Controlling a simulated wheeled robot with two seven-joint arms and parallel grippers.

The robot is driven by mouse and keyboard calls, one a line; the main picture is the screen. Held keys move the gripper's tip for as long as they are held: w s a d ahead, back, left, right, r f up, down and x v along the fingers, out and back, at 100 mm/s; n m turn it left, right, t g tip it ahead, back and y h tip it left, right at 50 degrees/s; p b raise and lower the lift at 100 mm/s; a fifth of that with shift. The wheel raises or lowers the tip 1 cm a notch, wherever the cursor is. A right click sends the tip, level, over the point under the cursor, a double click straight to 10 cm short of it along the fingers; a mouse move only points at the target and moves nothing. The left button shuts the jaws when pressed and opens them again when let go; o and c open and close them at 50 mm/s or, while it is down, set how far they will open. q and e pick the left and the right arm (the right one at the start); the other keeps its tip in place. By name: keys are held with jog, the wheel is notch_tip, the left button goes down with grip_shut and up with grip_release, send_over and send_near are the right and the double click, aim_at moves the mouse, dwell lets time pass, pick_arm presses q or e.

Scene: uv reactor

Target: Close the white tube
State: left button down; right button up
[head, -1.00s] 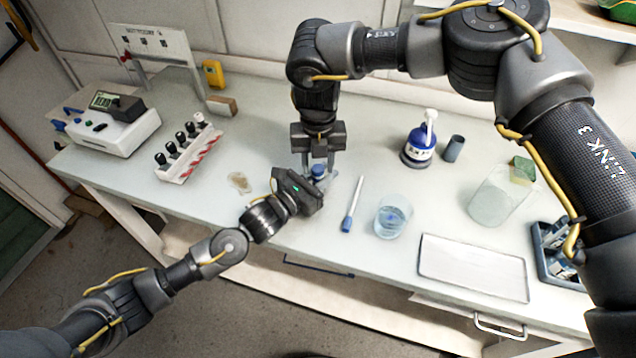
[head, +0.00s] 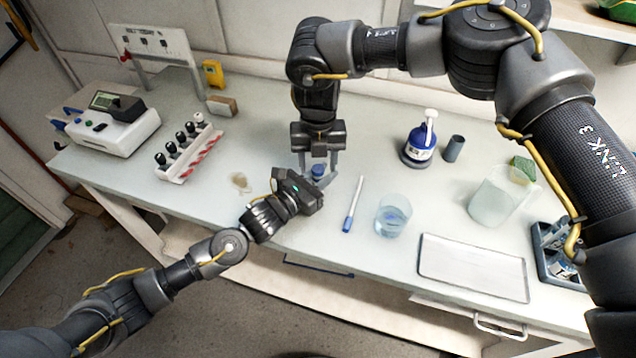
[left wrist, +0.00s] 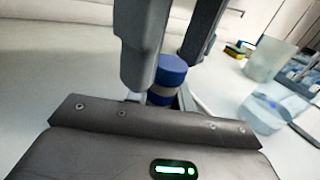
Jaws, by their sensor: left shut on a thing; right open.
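A small tube with a blue cap (head: 318,170) is held low over the front middle of the bench. In the left wrist view the blue cap (left wrist: 171,70) sits on top of a grey-brown body (left wrist: 163,94). My left gripper (head: 321,181) comes in from the left and is shut on this tube. My right gripper (head: 318,164) points down from above, open, with its fingers on either side of the cap. In the left wrist view its two fingers (left wrist: 172,62) flank the cap, with a gap visible. The tube's lower part is mostly hidden.
A rack (head: 188,155) of several capped vials and a meter (head: 115,128) stand left. A blue-tipped pen-like stick (head: 353,205), a beaker (head: 393,216) and a white tray (head: 473,267) lie right. A blue bottle (head: 419,146) stands behind. Bench between rack and grippers is mostly clear.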

notch_tip(320, 180, up, 12)
dwell(0.4)
pick_arm(q)
jog(key=c, duration=1.1)
grip_release()
pick_arm(e)
jog(key=shift+f, duration=0.1)
pick_arm(q)
jog(key=b+v, duration=0.2)
jog(key=v, duration=0.8)
jog(key=shift+b, duration=0.4)
jog(key=shift+s+a, duration=0.25)
jog(key=shift+a, duration=0.05)
pick_arm(e)
notch_tip(320, 180, down, 3)
jog(key=shift+r, duration=0.1)
